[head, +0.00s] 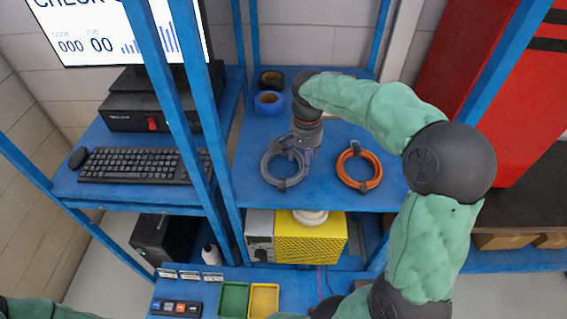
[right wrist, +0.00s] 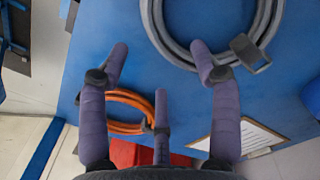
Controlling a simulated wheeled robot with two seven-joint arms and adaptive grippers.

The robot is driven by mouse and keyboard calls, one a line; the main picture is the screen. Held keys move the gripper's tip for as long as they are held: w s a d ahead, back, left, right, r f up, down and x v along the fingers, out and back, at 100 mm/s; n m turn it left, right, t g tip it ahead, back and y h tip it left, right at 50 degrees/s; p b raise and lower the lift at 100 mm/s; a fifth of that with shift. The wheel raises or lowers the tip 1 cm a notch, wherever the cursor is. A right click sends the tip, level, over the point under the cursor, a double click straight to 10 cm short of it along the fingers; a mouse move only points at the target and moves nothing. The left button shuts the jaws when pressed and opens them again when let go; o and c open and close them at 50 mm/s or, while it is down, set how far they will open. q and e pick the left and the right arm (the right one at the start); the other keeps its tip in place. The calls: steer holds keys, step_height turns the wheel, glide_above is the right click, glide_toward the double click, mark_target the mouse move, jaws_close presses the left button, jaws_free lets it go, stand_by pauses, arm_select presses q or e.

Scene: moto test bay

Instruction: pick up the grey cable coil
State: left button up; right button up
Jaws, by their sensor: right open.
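The grey cable coil (head: 270,174) lies flat on the blue shelf, left of the orange coil. My right gripper (head: 299,156) is open, with its fingers pointing down over the coil's right side. In the right wrist view the grey coil (right wrist: 153,28) is at the top, cut off by the frame edge, with a dark grey clip (right wrist: 248,52) on it. One purple finger overlaps the coil's edge there; I cannot tell whether it touches. Nothing is held between the fingers. My left gripper is not in view.
The orange cable coil (head: 345,174) lies right of the grey one. Blue and dark tape rolls (head: 269,103) stand at the shelf's back left. Blue uprights (head: 210,130) pass left of the coils. A yellow box (head: 311,248) sits below. Bare shelf separates the tape and coil.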

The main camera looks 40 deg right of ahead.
steer(key=shift+w+d+f+p, duration=0.15)
steer(key=shift+f+p, duration=0.55)
steer(key=shift+f, duration=1.9)
steer(key=shift+c, duration=0.9)
steer(key=shift+r, duration=0.1)
jaws_close()
